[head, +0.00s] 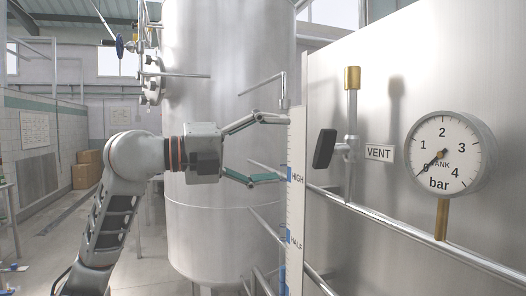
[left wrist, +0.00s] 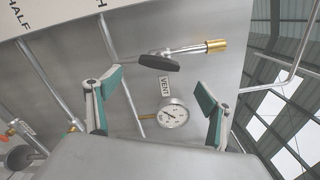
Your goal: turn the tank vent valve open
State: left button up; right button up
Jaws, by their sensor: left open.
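The tank vent valve has a black paddle handle (head: 324,149) on a steel pipe with a brass cap (head: 352,78), beside a VENT label (head: 379,153). In the head view the handle stands nearly upright, slightly tilted. My left gripper (head: 284,149) is open and empty, left of the handle and pointing towards it, with the level scale between them in the picture. In the left wrist view the handle (left wrist: 159,63) lies across the picture, above the space between my open fingers (left wrist: 158,88), and looks untouched. My right gripper is not in view.
A round pressure gauge (head: 448,155) sits right of the label, its needle near zero. A level scale (head: 296,200) marked HIGH and HALF stands left of the valve. A steel rail (head: 400,231) runs below. A tall steel tank (head: 225,120) stands behind my gripper.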

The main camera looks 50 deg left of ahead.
pick_arm(q)
jog(key=shift+v, duration=1.05)
